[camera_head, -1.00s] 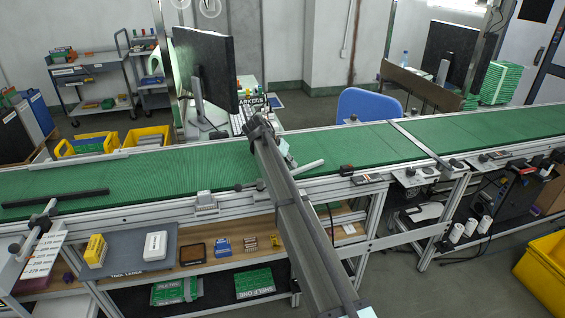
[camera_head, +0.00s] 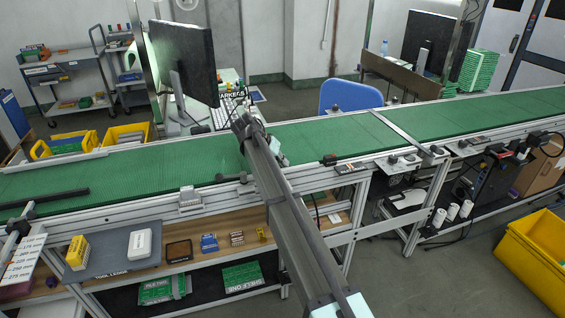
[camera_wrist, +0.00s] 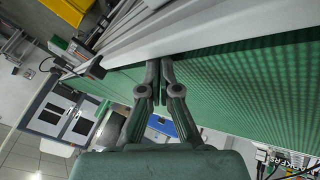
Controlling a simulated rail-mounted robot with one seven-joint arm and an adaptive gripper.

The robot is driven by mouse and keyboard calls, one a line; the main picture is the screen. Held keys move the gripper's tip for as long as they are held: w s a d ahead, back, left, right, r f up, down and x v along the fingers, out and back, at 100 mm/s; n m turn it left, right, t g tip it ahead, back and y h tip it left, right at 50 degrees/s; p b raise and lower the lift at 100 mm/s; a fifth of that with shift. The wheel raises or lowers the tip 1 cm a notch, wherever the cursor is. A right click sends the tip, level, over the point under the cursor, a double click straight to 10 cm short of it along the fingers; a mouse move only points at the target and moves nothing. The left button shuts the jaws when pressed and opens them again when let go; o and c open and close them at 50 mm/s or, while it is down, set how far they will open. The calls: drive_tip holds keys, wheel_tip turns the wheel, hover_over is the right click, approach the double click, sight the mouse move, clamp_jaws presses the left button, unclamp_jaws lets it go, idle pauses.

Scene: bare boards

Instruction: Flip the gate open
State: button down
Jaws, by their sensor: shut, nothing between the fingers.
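I cannot tell for certain which part is the gate. A dark bar (camera_head: 45,199) lies over the green conveyor belt (camera_head: 330,137) at the far left. A pale strip (camera_head: 400,129) crosses the belt right of centre. My gripper (camera_wrist: 161,66) is shut and empty in the wrist view. Its fingertips are over the belt, close to a pale metal rail (camera_wrist: 190,28); I cannot tell whether they touch it.
A monitor (camera_head: 185,62) stands behind the belt, left of my arm. A brown board (camera_head: 400,76) and a blue chair (camera_head: 350,95) are behind it to the right. Small boxes lie on the shelf (camera_head: 205,262) below. A yellow bin (camera_head: 545,262) stands at right.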

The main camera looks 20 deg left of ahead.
drive_tip(key=shift+w, duration=0.1)
drive_tip(key=shift+w+a, duration=0.4)
drive_tip(key=shift+w, duration=0.1)
drive_tip(key=w+a, duration=0.2)
drive_tip(key=shift+w+a+r, duration=0.25)
drive_tip(key=shift+w+r, duration=0.05)
drive_tip(key=shift+r, duration=0.05)
drive_tip(key=a+r+b, duration=0.1)
drive_tip(key=a+r, duration=0.4)
drive_tip(key=r, duration=0.2)
drive_tip(key=shift+w+r, duration=0.15)
drive_tip(key=shift+w, duration=0.3)
